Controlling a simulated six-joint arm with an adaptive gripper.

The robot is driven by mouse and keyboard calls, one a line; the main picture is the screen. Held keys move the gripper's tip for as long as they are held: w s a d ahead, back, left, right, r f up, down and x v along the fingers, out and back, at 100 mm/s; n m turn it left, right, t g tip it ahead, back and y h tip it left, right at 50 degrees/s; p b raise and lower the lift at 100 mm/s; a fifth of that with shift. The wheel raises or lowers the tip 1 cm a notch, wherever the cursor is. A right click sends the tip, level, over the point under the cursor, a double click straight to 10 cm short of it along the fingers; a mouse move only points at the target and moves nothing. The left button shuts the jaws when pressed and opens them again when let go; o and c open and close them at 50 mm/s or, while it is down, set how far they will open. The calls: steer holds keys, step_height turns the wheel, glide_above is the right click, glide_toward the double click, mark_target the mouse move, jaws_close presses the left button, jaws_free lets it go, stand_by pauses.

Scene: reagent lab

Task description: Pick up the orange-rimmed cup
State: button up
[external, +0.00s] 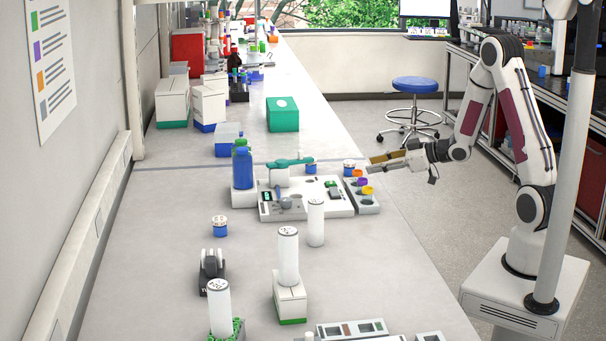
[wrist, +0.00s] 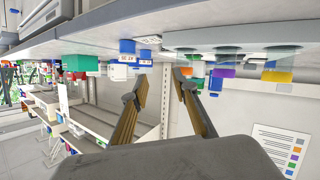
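The orange-rimmed cup (external: 357,173) sits at the far end of a row in a grey rack (external: 368,208) on the bench. In the wrist view, which looks upside down, its orange part (wrist: 195,70) shows just right of the right finger, partly hidden by it. My gripper (external: 371,163) reaches in from the right, close to the cup's far side and slightly above it. In the wrist view my gripper (wrist: 162,76) has its two fingers spread apart with nothing between them. The orange-rimmed cup is outside the finger gap in that view.
A purple-rimmed cup (external: 362,181) and a yellow-rimmed cup (external: 368,190) share the rack. A blue, white-topped container (external: 349,167) stands just behind it. A white instrument tray (external: 325,208) lies left. White cylinders (external: 316,222) stand nearer. The front left bench has free room.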

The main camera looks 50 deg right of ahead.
mark_target(357, 176)
steer(key=shift+s+a+f+y, duration=0.1)
steer(key=shift+a+f+y, duration=0.1)
steer(key=shift+f+y, duration=0.35)
steer(key=shift+s+a+f+t+y, duration=0.2)
steer(key=shift+f+t+y, duration=0.05)
steer(key=shift+f+y, duration=0.15)
steer(key=shift+s+a+f+t+y, duration=0.15)
steer(key=shift+f+t+y, duration=0.1)
steer(key=shift+f+y, duration=0.15)
steer(key=shift+s+a+f+t+y, duration=0.25)
steer(key=shift+s+f+t+y, duration=0.15)
steer(key=shift+s+y, duration=0.2)
steer(key=shift+s+a+t+y, duration=0.1)
steer(key=shift+s+t+y, duration=0.2)
steer(key=shift+s+y, duration=0.15)
steer(key=shift+w, duration=0.1)
steer(key=shift+x, duration=1.2)
steer(key=shift+w+a, duration=0.1)
steer(key=shift+r+x, duration=0.2)
steer(key=shift+x, duration=2.25)
